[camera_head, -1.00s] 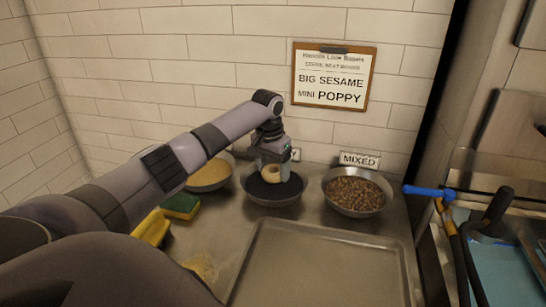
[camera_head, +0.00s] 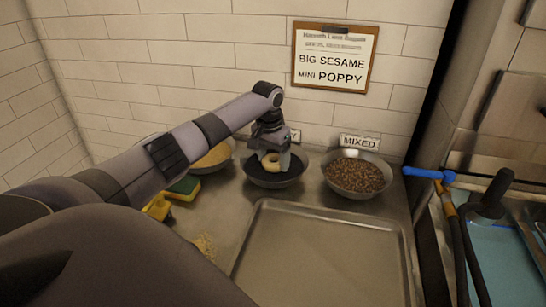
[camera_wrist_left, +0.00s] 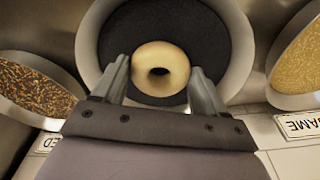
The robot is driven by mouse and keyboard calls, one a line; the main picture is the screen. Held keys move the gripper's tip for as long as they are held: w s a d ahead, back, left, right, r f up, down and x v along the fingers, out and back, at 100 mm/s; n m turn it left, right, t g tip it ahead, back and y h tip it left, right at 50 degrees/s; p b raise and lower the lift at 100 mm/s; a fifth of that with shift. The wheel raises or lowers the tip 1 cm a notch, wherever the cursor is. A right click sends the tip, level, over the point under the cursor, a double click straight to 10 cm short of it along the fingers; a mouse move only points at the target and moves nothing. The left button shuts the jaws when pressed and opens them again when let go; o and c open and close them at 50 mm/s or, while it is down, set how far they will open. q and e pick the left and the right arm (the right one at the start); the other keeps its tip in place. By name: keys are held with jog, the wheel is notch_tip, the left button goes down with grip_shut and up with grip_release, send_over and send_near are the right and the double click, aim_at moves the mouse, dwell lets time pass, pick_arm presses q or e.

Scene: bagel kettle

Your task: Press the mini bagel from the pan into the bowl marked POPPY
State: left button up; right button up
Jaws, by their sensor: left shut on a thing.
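The mini bagel (camera_head: 270,161) is a pale tan ring, and it also shows in the left wrist view (camera_wrist_left: 160,56). My left gripper (camera_head: 270,157) points down over the middle bowl and is shut on the bagel, with one finger on each side of it. The middle bowl (camera_head: 262,184) is metal and holds dark black seeds; its own label is mostly hidden behind my gripper. In the left wrist view the bagel is in front of the dark seeds (camera_wrist_left: 205,35); I cannot tell whether it touches them. My right gripper is not in view.
A bowl of pale seeds (camera_head: 214,158) stands left, and a bowl of mixed seeds (camera_head: 356,175) stands right under a MIXED label (camera_head: 359,142). An empty tray (camera_head: 325,250) lies in front. A clipboard sign (camera_head: 333,57) hangs behind.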

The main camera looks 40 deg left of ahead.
pick_arm(q)
jog(key=shift+f, duration=0.4)
dwell(0.3)
dwell(0.7)
notch_tip(320, 180, up, 10)
dwell(1.1)
jog(key=shift+d, duration=0.1)
dwell(0.4)
